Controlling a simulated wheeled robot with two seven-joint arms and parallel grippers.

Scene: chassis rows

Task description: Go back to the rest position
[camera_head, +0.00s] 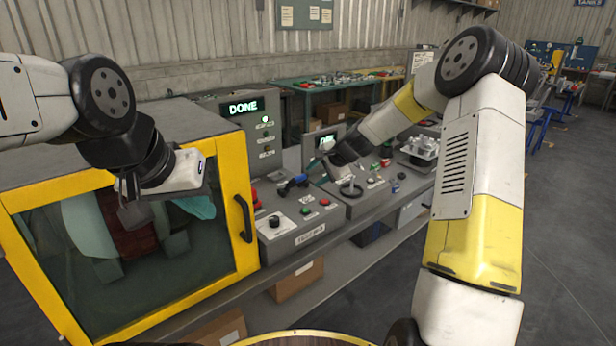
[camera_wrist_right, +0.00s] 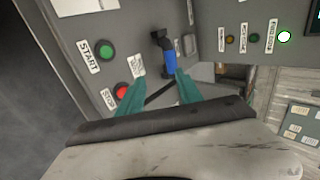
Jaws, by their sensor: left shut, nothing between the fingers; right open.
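My left gripper (camera_head: 200,208) is in front of the window of the yellow-framed machine in the head view, its teal fingers shut with nothing held. My right gripper (camera_head: 318,177) is over the control panels on the bench. In the right wrist view my right gripper (camera_wrist_right: 158,80) has its two teal fingers spread apart. A blue-and-black handle (camera_wrist_right: 168,50) stands beyond and between the fingertips there, and no contact shows. The same blue handle (camera_head: 295,182) appears in the head view just left of my right gripper.
A control box with buttons (camera_head: 290,228) sits on the bench front. Green START (camera_wrist_right: 105,50) and red STOP (camera_wrist_right: 121,91) buttons lie left of my right fingers. A metal fixture (camera_head: 421,147) stands farther right. Open floor (camera_head: 570,220) lies right.

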